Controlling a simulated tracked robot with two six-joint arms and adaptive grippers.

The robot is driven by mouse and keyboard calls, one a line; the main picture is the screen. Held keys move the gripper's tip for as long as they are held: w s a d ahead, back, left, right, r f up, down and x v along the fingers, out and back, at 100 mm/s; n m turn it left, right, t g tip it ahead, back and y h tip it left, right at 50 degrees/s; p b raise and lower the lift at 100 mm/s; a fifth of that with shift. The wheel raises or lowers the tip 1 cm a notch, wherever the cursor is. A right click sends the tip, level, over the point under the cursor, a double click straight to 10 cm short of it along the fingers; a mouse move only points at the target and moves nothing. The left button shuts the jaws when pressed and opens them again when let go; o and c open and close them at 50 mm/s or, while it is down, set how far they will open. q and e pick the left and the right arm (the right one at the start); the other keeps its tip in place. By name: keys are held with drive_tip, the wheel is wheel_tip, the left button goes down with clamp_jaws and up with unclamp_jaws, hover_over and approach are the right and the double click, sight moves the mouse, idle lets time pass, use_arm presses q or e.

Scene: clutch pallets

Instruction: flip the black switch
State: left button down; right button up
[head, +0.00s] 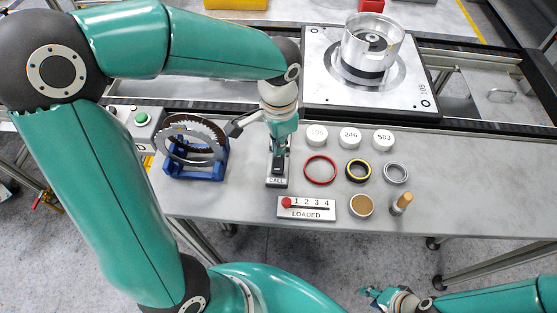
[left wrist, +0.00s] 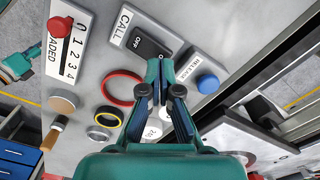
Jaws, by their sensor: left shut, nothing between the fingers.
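The black switch (left wrist: 147,42) is a rocker on the grey CALL plate (left wrist: 124,20) in the left wrist view; the word OFF shows on it. In the head view the CALL plate (head: 277,183) stands on the bench, its switch largely covered by my gripper. My left gripper (head: 279,153) points down over it, shut and empty. In the left wrist view its fingertips (left wrist: 160,66) are close to the switch's lower right end; I cannot tell whether they touch. My right gripper (head: 374,295) is low at the bottom of the head view, away from the bench; its opening is unclear.
A blue RELEASE button (left wrist: 208,83) sits beside the switch. The LOADED slider (head: 308,208) lies in front, red knob at the left. Blue-stand discs (head: 195,145) are left; rings, including a red ring (head: 320,169), and numbered white discs are right. A metal pallet (head: 318,90) lies behind.

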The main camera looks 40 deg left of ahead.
sight(279, 157)
use_arm(q)
drive_tip(key=shift+f+b, duration=0.95)
drive_tip(key=shift+f, duration=0.25)
idle(0.3)
drive_tip(key=shift+r, duration=0.2)
drive_tip(key=shift+r+p, duration=2.95)
drive_tip(key=shift+r, duration=0.45)
